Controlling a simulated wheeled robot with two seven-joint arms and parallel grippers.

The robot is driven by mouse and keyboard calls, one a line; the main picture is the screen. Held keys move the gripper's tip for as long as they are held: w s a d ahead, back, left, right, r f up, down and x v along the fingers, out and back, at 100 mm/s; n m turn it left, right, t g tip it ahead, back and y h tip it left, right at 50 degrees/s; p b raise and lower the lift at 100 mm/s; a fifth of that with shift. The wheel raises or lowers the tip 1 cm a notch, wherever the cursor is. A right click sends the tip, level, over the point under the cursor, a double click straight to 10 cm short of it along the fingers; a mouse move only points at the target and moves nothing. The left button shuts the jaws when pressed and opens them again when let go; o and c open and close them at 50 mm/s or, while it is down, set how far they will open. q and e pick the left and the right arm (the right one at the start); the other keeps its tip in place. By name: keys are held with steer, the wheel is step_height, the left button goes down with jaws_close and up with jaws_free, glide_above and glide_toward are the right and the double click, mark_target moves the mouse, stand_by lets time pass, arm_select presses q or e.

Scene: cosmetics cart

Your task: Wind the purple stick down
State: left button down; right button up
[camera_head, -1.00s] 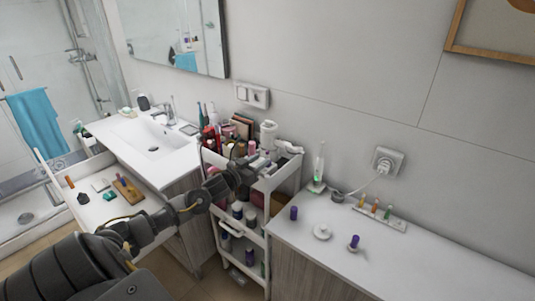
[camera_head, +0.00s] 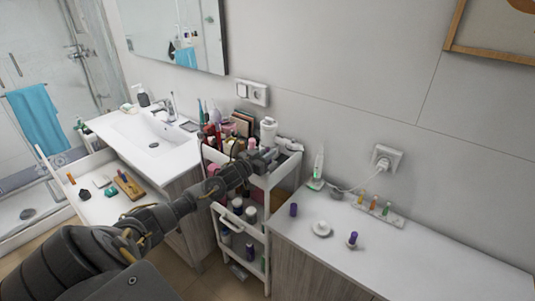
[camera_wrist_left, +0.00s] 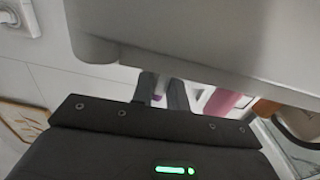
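A purple stick (camera_head: 352,239) stands on a small round white base on the right-hand counter, in the head view. A second purple cylinder (camera_head: 293,210) stands near the counter's left edge. I cannot tell which of them the task means. My left gripper (camera_head: 264,160) is over the top of the white cart, left of and apart from both. In the left wrist view its two grey fingers (camera_wrist_left: 163,93) show a narrow gap with a small purple patch in it. I cannot tell whether they grip it or it lies beyond. My right gripper is not in view.
The cart (camera_head: 284,172) is crowded with bottles, including a white one (camera_head: 268,131). A white disc (camera_head: 322,229), an upright toothbrush (camera_head: 317,168) and a holder with coloured heads (camera_head: 377,211) are on the counter (camera_head: 430,262). Its right part is clear.

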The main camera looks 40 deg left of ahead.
arm_select(q)
steer(key=m+h+b, duration=0.1)
steer(key=h+b, duration=0.1)
steer(key=m+g+h+b, duration=0.1)
steer(key=h+b, duration=0.1)
steer(key=m+h+b, duration=0.2)
steer(key=b, duration=0.1)
steer(key=shift+a+f, duration=0.1)
steer(key=shift+f, duration=0.2)
steer(key=shift+r+m+g+h+b, duration=0.15)
steer(key=shift+m+g+h+b, duration=0.25)
steer(key=shift+h, duration=0.2)
steer(key=shift+r, duration=0.1)
steer(key=c, duration=1.4)
jaws_free()
steer(key=shift+c, duration=0.2)
